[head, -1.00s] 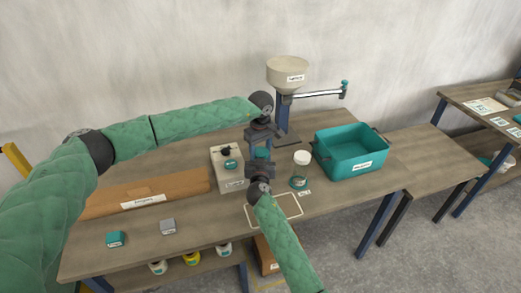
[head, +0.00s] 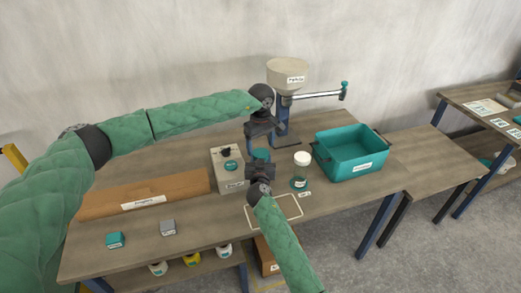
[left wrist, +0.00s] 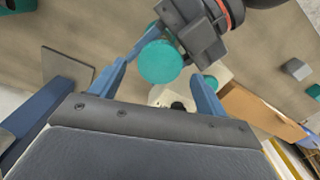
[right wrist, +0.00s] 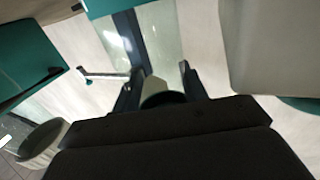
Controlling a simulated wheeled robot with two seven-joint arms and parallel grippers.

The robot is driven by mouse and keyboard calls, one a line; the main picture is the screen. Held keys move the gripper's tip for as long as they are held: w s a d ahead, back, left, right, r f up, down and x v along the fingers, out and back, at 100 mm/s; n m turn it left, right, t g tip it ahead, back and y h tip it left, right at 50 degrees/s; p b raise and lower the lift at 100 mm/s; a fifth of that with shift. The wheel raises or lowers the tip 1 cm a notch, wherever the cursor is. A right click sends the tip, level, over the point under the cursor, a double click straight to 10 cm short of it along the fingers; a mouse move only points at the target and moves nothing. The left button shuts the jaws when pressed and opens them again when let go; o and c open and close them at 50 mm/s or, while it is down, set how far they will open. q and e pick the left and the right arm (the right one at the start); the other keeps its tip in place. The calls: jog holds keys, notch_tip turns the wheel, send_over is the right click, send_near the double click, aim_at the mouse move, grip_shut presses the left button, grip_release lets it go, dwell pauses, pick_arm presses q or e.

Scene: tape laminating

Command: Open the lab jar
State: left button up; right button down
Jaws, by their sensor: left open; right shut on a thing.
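A jar with a round teal lid (left wrist: 160,62) is at the mouth of my right gripper (right wrist: 162,72), which is shut on it. In the head view its teal part (head: 261,154) shows just above my right gripper (head: 260,164); the rest is mostly hidden. In the left wrist view the lid lies beyond and between the fingers of my left gripper (left wrist: 157,72), which is open. I cannot tell whether the fingers touch it. In the head view my left gripper (head: 259,140) is just above and behind the jar.
A jar with a white lid (head: 301,159) stands to the right, near a teal crate (head: 352,175). A beige box (head: 232,182) stands left of the grippers, a funnel stand (head: 284,125) behind. A long cardboard box (head: 145,193) and two small blocks (head: 115,240) (head: 168,227) lie left.

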aim_at(261, 152)
pick_arm(q)
jog(key=shift+r, duration=0.95)
jog(key=shift+c, duration=0.3)
notch_tip(261, 152, up, 2)
jog(key=m, duration=0.2)
jog(key=shift+r+m, duration=0.2)
jog(key=shift+m, duration=0.1)
jog(key=shift+r+m, duration=0.25)
jog(key=shift+m, duration=0.15)
jog(key=shift+f, duration=3.95)
jog(key=c, duration=1)
